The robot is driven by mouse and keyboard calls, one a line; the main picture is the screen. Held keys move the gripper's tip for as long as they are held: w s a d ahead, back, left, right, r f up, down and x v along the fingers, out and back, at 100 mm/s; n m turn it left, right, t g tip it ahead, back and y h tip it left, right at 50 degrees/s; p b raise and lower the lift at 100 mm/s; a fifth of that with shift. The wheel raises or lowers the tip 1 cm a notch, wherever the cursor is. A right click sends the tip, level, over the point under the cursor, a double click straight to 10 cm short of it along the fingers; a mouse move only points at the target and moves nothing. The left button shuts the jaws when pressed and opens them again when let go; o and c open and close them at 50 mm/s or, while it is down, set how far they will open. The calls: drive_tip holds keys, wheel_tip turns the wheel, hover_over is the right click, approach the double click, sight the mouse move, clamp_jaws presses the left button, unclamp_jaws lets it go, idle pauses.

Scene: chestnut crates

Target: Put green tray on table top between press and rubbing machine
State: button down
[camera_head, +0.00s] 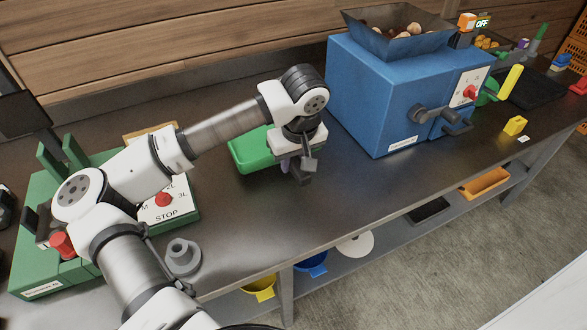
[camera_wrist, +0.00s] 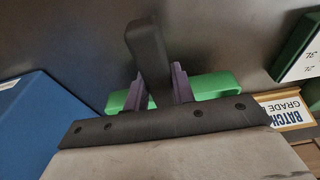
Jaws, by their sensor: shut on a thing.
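The green tray (camera_head: 252,152) is at the middle of the dark table top (camera_head: 345,195), between a green machine (camera_head: 182,212) on the left and a blue machine (camera_head: 375,95) on the right. I cannot tell which machine is the press. I cannot tell whether the tray touches the table.
A hopper (camera_head: 398,45) of chestnuts tops the blue machine. A framed "BATCH GRADE" sign (camera_wrist: 287,110) is near the green machine. A yellow block (camera_head: 515,125) lies at the right. The table front between the machines is clear.

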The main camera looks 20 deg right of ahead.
drive_tip(key=shift+s+x, duration=0.2)
drive_tip(key=shift+x, duration=0.7)
drive_tip(key=shift+s+x, duration=0.2)
drive_tip(key=shift+x, duration=0.7)
drive_tip(key=shift+f, duration=0.25)
drive_tip(key=c, duration=1.2)
unclamp_jaws()
drive_tip(key=shift+o, duration=0.2)
drive_tip(key=shift+r, duration=0.1)
drive_tip(key=shift+r+p, duration=0.2)
drive_tip(key=shift+p, duration=0.2)
drive_tip(key=b+v, duration=0.2)
drive_tip(key=v, duration=0.9)
drive_tip(key=shift+s+r, duration=0.15)
drive_tip(key=shift+r, duration=0.25)
